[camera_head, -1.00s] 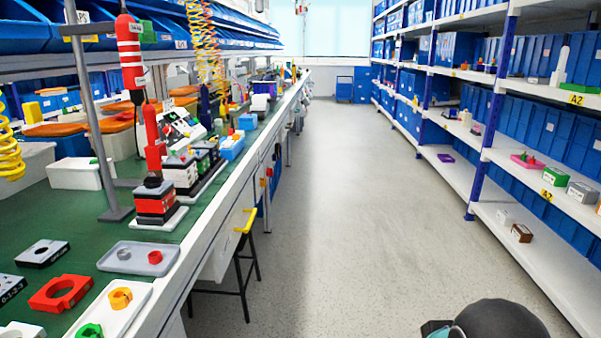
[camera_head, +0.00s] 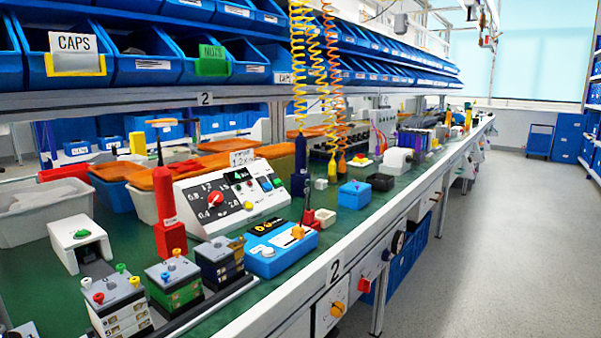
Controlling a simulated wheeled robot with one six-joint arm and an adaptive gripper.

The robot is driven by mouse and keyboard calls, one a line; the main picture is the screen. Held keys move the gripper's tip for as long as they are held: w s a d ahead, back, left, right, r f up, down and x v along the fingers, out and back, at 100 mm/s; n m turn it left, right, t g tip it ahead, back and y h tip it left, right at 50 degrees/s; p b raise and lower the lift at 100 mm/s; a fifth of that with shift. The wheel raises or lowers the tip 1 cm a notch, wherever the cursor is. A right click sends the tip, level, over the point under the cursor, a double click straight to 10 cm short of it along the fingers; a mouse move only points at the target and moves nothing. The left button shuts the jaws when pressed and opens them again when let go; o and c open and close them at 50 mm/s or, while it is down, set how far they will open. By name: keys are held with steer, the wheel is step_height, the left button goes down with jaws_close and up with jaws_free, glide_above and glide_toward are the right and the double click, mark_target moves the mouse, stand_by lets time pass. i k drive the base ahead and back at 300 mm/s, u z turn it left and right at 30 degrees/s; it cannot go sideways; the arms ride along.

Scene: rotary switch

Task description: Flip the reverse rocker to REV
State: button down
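No label reading REV is legible from here, so I cannot tell for sure which part is the reverse rocker. A white sloped console (camera_head: 250,216) stands on the green bench, with a red dial knob (camera_head: 214,199) on a black numbered scale. My gripper is not in view.
Stacked terminal blocks (camera_head: 118,302) and a red upright tool (camera_head: 168,222) stand left of the blue box. Coiled cables (camera_head: 299,75) hang over the bench. The aisle floor (camera_head: 480,250) at right is clear.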

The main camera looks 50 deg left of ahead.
mark_target(263, 182)
steer(key=u, duration=0.65)
steer(key=i, duration=1.2)
steer(key=u, duration=1.25)
steer(key=i, duration=0.35)
steer(key=u, duration=0.35)
